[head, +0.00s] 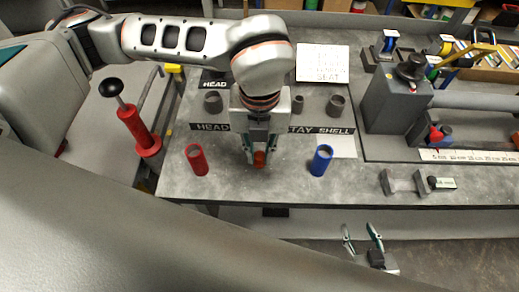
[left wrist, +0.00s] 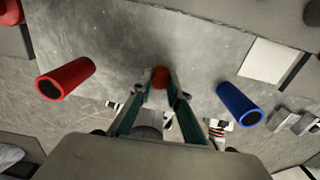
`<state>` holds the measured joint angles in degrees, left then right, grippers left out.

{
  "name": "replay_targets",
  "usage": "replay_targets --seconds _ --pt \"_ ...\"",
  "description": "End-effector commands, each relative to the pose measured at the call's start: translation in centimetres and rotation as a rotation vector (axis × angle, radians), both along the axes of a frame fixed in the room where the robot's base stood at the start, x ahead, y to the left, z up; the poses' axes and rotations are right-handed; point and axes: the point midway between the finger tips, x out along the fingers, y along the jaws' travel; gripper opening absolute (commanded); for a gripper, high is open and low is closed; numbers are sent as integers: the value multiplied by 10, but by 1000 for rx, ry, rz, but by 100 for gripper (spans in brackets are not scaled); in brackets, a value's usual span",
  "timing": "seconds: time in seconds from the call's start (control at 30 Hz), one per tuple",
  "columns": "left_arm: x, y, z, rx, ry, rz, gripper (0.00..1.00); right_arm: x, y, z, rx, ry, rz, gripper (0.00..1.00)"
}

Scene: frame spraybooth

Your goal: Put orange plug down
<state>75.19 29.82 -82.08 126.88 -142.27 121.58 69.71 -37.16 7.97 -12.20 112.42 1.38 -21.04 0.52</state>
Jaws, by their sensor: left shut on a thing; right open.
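The orange plug (head: 259,158) is between the fingertips of my left gripper (head: 252,150), just above or on the grey bench top (head: 225,185); I cannot tell if it touches. In the left wrist view the plug (left wrist: 160,77) shows as a round orange-red end between the two fingers of my left gripper (left wrist: 166,90). The fingers hide part of it. My right gripper (head: 362,238) is open and empty, low in front of the bench edge. It also shows in part beyond my left fingers in the left wrist view.
A red tube (head: 197,160) stands left of my left gripper and a blue tube (head: 321,160) stands right. Dark grey cups, including one (head: 336,105), and label plates (head: 322,63) lie behind. A grey fixture (head: 395,97) stands at right. Bare bench lies between the tubes.

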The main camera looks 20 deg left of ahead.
Motion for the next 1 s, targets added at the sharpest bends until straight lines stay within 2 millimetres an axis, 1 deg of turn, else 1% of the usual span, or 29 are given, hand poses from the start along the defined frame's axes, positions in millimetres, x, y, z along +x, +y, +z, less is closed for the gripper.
replay_targets --seconds 0.07,0.1,0.17,0.5,0.63,0.77,1.0 --pt "0 0 -3 0 0 0 0 0 0 -4 -1 2 0 43" --pt "0 0 -3 0 0 0 19 -1 0 -4 -1 2 0 43" --pt "0 0 -2 0 0 0 34 -1 0 -3 -1 2 0 43" --pt "0 0 -1 0 0 0 34 0 0 -3 -1 2 0 43" --pt "0 0 5 -1 -1 0 34 0 0 2 -1 0 0 43" --pt "1 -1 24 -1 -6 -1 34 0 0 -1 -1 0 -1 43" --pt "1 -1 75 -1 -6 0 34 -1 0 -7 -1 3 0 43"
